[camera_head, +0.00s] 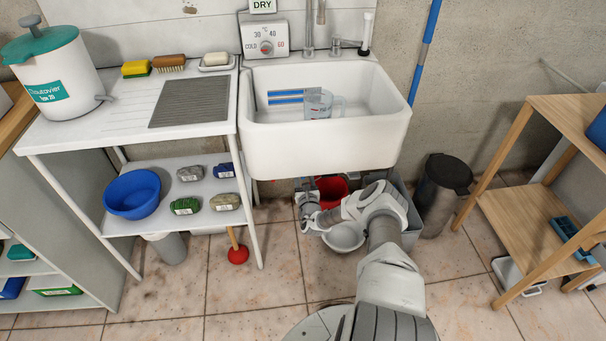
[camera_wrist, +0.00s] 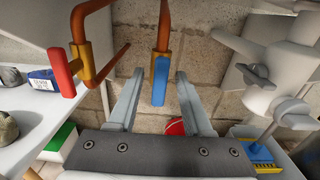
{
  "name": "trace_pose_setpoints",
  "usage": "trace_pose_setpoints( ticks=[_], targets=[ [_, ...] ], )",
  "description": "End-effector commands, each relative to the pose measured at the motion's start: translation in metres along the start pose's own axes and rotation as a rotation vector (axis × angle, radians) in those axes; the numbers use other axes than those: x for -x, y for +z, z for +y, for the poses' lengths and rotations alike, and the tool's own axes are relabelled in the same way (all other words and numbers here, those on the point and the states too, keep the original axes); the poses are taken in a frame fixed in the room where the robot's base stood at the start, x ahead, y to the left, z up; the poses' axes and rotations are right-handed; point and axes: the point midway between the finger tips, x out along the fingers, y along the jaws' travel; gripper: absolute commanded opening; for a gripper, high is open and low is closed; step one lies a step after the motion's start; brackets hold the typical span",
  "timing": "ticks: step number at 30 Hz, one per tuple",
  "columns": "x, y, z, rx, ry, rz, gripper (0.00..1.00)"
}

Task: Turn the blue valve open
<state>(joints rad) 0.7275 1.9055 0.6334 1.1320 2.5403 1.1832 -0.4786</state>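The blue valve handle (camera_wrist: 160,82) hangs below a brass fitting on a copper pipe (camera_wrist: 164,22) in the wrist view. In the picture it runs roughly in line with the pipe. My gripper (camera_wrist: 160,74) is open, with one finger to each side of the blue handle and visible gaps on both sides. I cannot tell how deep the handle lies between the fingers. In the head view my gripper (camera_head: 306,197) is below the sink, and the valve is hidden there.
A red valve handle (camera_wrist: 64,72) on another copper pipe is left of my gripper. Grey drain pipes (camera_wrist: 284,66) are at the right. A red bucket (camera_head: 333,188) stands under the sink (camera_head: 322,151). A shelf (camera_wrist: 28,112) lies to the left.

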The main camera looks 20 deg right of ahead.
Motion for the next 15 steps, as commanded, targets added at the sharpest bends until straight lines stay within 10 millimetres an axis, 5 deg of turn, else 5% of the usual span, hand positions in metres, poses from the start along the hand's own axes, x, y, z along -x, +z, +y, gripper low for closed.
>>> trace_pose_setpoints(
  ticks=[8,15],
  targets=[
    [0.009,0.001,0.000,-0.002,0.000,0.002,0.50],
    [0.057,0.003,-0.001,-0.004,-0.001,0.005,0.50]
  ],
)
